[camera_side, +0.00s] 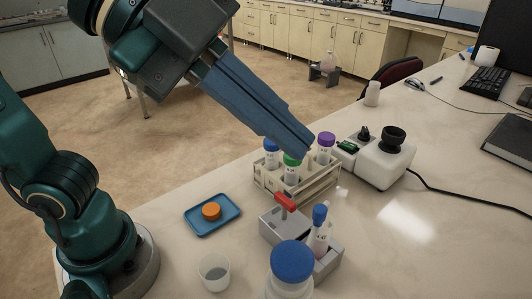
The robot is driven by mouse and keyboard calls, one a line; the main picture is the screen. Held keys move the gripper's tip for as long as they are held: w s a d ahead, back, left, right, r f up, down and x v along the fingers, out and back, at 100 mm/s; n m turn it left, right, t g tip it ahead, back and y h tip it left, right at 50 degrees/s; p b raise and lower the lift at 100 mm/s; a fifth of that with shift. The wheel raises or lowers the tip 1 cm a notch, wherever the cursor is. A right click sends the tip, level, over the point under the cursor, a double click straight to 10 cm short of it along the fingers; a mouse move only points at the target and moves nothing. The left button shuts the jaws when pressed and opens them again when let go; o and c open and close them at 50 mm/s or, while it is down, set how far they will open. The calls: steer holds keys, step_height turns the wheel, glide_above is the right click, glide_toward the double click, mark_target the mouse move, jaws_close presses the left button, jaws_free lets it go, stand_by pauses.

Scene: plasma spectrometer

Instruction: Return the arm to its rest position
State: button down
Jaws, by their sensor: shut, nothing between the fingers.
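My gripper (304,145) comes in from the upper left on my green arm. Its long blue fingers are together and hold nothing. The fingertips are over or just in front of the tube rack (264,184); I cannot tell whether they touch a tube. The rack holds a blue-capped tube (271,146), a green-capped tube (292,160) and a purple-capped tube (326,140).
A blue tray (228,205) holds an orange cap (211,211). A grey block with a red handle (284,202), a blue-capped tube (319,216), a blue-lidded jar (291,262) and a clear cup (214,271) stand in front. A white device (378,165) with a cable stands right. The table's right front is clear.

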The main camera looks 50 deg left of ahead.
steer(key=s+a+f+n+g+y, duration=0.1)
steer(key=a+f+n+y, duration=0.5)
steer(key=a+f+n, duration=0.6)
steer(key=s+a+n, duration=0.1)
steer(key=a+n, duration=0.3)
steer(key=n, duration=0.1)
steer(key=shift+a+f+n, duration=0.25)
steer(key=shift+f+n, duration=0.1)
steer(key=shift+n, duration=0.05)
